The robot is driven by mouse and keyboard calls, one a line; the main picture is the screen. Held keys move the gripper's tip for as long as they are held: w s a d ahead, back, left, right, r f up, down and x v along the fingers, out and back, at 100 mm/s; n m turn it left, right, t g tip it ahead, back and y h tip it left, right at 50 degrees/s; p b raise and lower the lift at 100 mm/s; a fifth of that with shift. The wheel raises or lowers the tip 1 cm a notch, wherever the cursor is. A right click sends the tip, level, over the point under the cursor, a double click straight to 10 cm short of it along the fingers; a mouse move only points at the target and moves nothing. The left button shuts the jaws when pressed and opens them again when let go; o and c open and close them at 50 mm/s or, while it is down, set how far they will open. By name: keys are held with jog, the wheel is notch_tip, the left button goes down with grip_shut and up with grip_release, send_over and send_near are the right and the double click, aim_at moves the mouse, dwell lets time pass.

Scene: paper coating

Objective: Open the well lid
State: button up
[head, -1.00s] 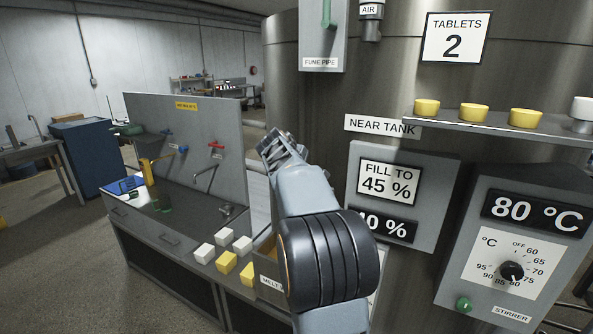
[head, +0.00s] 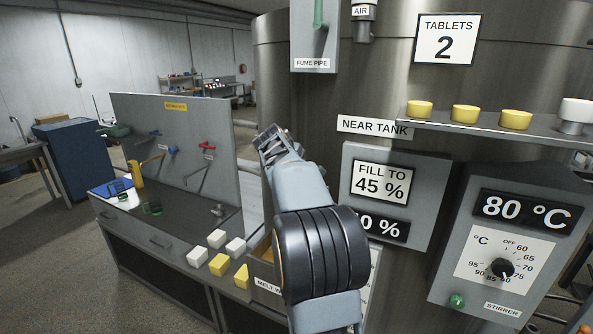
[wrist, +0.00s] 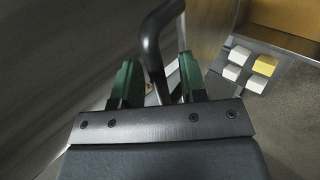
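My gripper (head: 268,138) is raised beside the tank in the head view, above and beyond the box labelled "MELT W…" (head: 264,284), which my arm partly hides. In the wrist view, the green-padded fingers of my gripper (wrist: 158,82) stand apart. A black curved bar (wrist: 155,45), like a handle, passes between them with a gap visible on each side. A brown-yellow inner wall (wrist: 285,18) shows at the upper right there. I cannot make out the lid's outline or whether the bar belongs to it.
White and yellow blocks (head: 219,264) sit at the bench's front corner. The bench panel (head: 165,130) carries taps. The tank controls (head: 505,240) and shelf (head: 490,122) stand close at the right. Open floor (head: 60,240) lies at the left.

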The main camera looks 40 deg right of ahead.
jog(key=b+v, duration=0.2)
jog(key=v, duration=1.2)
jog(key=shift+d+f, duration=0.1)
dwell(0.3)
jog(key=s+a+f+m+y+b, duration=0.1)
jog(key=a+f+m+y, duration=0.1)
jog(key=a+f, duration=0.35)
jog(key=s+a+f+m+y, duration=0.1)
jog(key=a+f+m+y, duration=0.15)
jog(key=f, duration=0.65)
jog(key=s+a+f+t+y+b, duration=0.1)
jog(key=s+a+f+y, duration=0.3)
jog(key=s+a+f, duration=0.8)
jog(key=s+a, duration=0.3)
jog(key=shift+f, duration=0.4)
